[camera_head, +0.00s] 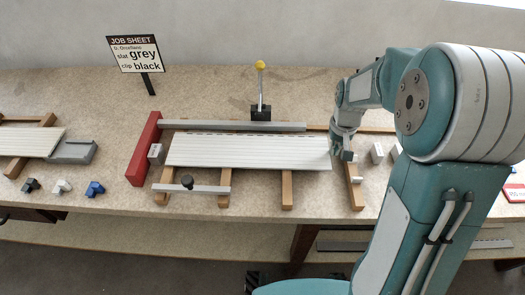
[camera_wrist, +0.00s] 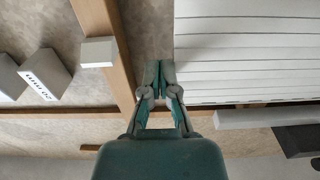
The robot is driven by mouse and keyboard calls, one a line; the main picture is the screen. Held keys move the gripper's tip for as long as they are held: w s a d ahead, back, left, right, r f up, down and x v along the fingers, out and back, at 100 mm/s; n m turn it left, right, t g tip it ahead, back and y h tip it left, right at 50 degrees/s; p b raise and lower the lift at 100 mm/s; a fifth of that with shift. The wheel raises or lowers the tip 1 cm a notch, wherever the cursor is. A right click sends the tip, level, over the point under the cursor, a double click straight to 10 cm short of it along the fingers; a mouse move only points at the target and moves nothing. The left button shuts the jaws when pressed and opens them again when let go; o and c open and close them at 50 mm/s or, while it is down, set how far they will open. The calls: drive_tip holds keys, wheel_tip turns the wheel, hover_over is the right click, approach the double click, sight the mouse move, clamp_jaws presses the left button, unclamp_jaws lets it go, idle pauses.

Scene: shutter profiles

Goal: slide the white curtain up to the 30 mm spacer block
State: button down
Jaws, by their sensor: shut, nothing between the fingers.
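The white slatted curtain (camera_head: 250,151) lies flat on wooden rails, and its end edge also shows in the wrist view (camera_wrist: 245,50). A small pale block (camera_head: 155,153) stands between the red end stop (camera_head: 145,150) and the curtain's left end, with a narrow gap to the curtain; its label is too small to read. My gripper (camera_head: 346,155) is at the curtain's right end. In the wrist view its fingers (camera_wrist: 158,70) are shut and empty, right beside the curtain's end edge; I cannot tell whether they touch it.
A grey bar (camera_head: 235,127) runs along the curtain's back edge. A clamp bar with a black knob (camera_head: 187,183) crosses the front left. Two grey blocks (camera_wrist: 42,74) stand beyond the wooden rail; a small white block (camera_wrist: 97,52) sits on it. A yellow-knobbed lever (camera_head: 260,66) stands behind.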

drive_tip(key=shift+a, duration=1.45)
idle(0.3)
idle(0.4)
drive_tip(key=shift+d, duration=0.8)
drive_tip(key=shift+r, duration=0.1)
drive_tip(key=shift+r, duration=3.15)
drive_tip(key=shift+r, duration=0.1)
